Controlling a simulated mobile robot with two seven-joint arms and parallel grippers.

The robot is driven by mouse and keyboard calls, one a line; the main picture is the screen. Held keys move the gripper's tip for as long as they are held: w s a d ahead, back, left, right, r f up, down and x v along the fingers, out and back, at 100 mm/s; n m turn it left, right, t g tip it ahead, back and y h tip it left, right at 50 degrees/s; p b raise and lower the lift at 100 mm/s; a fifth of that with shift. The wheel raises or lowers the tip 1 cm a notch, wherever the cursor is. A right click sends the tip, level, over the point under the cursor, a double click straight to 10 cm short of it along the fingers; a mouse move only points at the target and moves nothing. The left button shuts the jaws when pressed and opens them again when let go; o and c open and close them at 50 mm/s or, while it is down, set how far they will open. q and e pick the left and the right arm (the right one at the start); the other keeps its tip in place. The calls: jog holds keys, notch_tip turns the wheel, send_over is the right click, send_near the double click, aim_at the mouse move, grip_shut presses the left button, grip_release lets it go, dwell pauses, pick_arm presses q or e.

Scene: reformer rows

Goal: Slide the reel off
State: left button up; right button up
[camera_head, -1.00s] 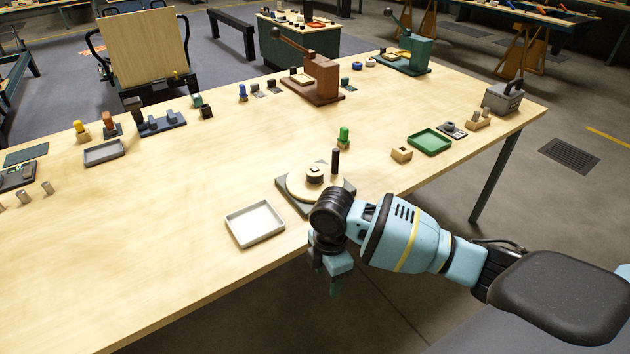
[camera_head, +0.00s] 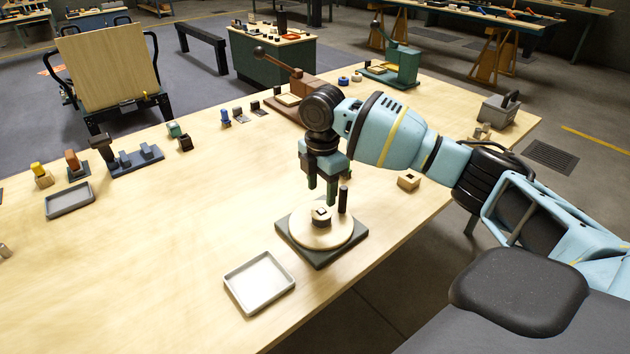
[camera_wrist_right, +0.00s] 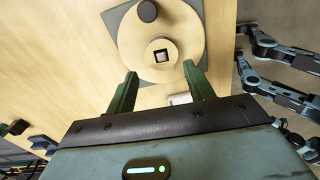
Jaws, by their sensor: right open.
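The reel (camera_head: 306,236), a pale round wooden disc with a raised hub (camera_head: 321,214), lies flat on a dark square base plate (camera_head: 320,259). A dark upright peg (camera_head: 343,199) stands near the disc's edge. In the right wrist view the reel (camera_wrist_right: 187,38) shows a square dark centre in its hub (camera_wrist_right: 161,56), and the peg (camera_wrist_right: 148,11) is beyond it. My right gripper (camera_head: 322,190) points down above the hub, open and empty. In the wrist view its fingers (camera_wrist_right: 160,72) are apart, on the near side of the hub. My left gripper is out of view.
An empty grey tray (camera_head: 259,284) lies left of the base plate, near the table's front edge. A small wooden block (camera_head: 409,180) sits to the right. A brown lever press (camera_head: 303,82) stands behind my right arm.

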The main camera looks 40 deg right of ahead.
aim_at(321, 211)
jog(key=shift+s+f, duration=0.15)
jog(key=shift+f, duration=0.3)
notch_tip(321, 211, down, 6)
jog(key=shift+r, duration=0.15)
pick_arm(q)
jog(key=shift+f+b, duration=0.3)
pick_arm(e)
jog(key=shift+f, duration=0.6)
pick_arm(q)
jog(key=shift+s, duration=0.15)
pick_arm(e)
jog(key=shift+c, duration=0.2)
jog(key=c, duration=1)
jog(key=shift+r+p, duration=2.1)
jog(key=shift+r, duration=1.25)
jog(key=shift+c, duration=0.2)
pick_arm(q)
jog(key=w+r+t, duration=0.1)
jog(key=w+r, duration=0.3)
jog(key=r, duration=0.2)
pick_arm(e)
jog(key=shift+f, duration=0.1)
